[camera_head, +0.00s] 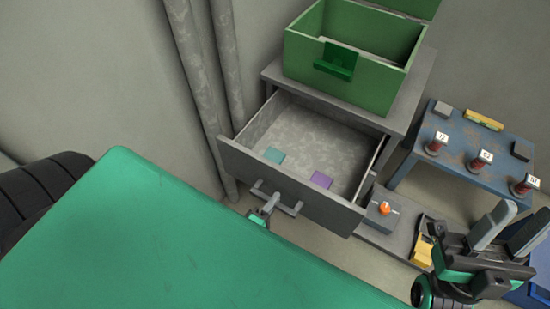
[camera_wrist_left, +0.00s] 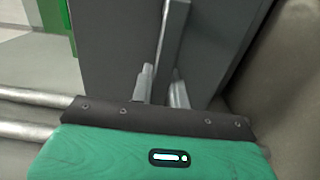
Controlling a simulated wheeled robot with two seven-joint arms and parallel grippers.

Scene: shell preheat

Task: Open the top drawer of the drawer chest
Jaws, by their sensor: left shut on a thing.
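The drawer chest (camera_head: 407,105) is grey and stands at the upper middle of the head view. Its top drawer (camera_head: 320,130) is pulled well out, and its inside shows. My left gripper (camera_head: 270,202) is shut on the drawer handle (camera_head: 290,209) at the drawer front. The left wrist view shows the handle bar (camera_wrist_left: 175,38) between the fingers of my left gripper (camera_wrist_left: 161,80). My right gripper (camera_head: 513,232) is at the right, fingers apart, empty and away from the chest.
A green open box (camera_head: 340,83) stands on the chest. Right of it is a blue worn table (camera_head: 470,155) with several small labelled items. A grey box with an orange knob (camera_head: 384,208) and a yellow item (camera_head: 422,251) are low at the right. Grey pipes (camera_head: 208,90) run along the wall at left.

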